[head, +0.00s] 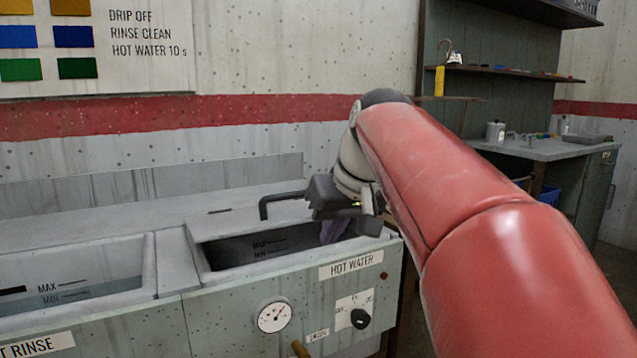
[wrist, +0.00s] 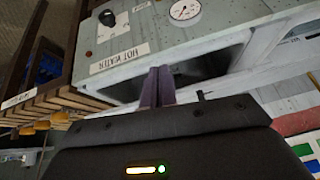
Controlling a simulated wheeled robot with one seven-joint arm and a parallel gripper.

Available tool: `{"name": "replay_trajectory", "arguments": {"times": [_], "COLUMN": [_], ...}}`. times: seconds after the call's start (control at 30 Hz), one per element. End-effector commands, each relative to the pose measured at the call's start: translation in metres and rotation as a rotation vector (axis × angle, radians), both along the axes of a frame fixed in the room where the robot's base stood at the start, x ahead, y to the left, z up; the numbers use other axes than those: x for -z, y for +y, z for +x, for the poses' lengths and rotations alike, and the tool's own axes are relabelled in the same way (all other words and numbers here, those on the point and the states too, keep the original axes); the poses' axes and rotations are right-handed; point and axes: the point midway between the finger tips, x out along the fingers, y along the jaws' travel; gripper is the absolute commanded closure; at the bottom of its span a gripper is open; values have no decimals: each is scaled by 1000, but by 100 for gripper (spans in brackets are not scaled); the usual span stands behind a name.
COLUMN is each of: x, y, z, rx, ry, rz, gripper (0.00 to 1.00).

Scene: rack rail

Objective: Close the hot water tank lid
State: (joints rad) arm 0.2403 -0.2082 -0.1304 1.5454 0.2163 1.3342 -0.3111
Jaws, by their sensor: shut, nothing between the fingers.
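The hot water tank (head: 360,268) is a worn grey metal unit with a HOT WATER label, and its dark opening (head: 235,252) is uncovered in front. A flat grey panel behind the opening looks like the lid (head: 238,212). A black bar handle (head: 272,199) rises at that panel, its right part hidden behind my gripper. My gripper (head: 333,232) is above the right part of the opening, its purple fingers pointing down. In the wrist view the fingers (wrist: 157,85) are together and empty, in front of the opening (wrist: 195,78). Whether they touch anything I cannot tell.
A second tank (head: 70,280) with MAX and MIN marks adjoins on the left. A gauge (head: 274,316) and a black knob (head: 360,318) are on the front. The wall stands close behind. A side table (head: 540,148) is at back right.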

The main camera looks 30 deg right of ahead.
Motion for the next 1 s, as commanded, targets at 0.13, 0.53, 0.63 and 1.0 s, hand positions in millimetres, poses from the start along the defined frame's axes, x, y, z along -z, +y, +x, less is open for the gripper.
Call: {"name": "replay_trajectory", "arguments": {"times": [0.13,0.53,0.63,1.0], "x": [-71,-134,-130,-70], "y": [-47,-102,-102,-100], "z": [35,64,67,103], "rx": [-9,-72,-75,-75], "ry": [-17,-31,-30,-29], "rz": [-18,-87,-87,-85], "gripper": [100,100,100,100]}}
